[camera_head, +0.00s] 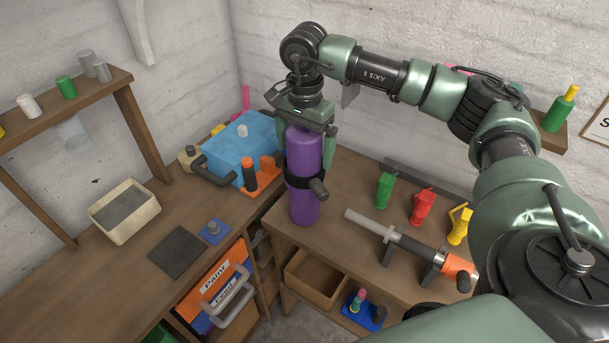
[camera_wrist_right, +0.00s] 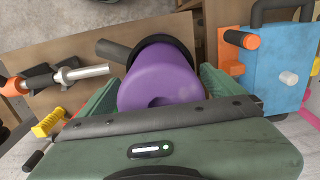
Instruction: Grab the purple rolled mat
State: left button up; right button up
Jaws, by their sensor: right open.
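The purple rolled mat (camera_head: 304,205) stands upright at the left corner of the right-hand wooden workbench. A black band with a dark handle (camera_head: 318,189) sits around its middle. My right gripper (camera_head: 308,143) is above the mat, pointing down, with its fingers on either side of the mat's upper part. The right gripper is open. In the right wrist view the mat's top end (camera_wrist_right: 160,88) with its centre hole lies between the two green fingers. I cannot tell whether the fingers touch it. My left gripper is not in view.
A blue case (camera_head: 243,142) with an orange-and-black tool (camera_head: 257,175) stands close left of the mat. A cream bin (camera_head: 124,212) sits on the left bench.

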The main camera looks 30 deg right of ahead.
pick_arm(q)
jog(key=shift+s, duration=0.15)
pick_arm(e)
jog(key=c, duration=1)
jog(key=shift+w, duration=0.1)
grip_shut()
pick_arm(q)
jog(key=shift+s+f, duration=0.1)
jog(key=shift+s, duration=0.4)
pick_arm(e)
jog(key=shift+r, duration=0.15)
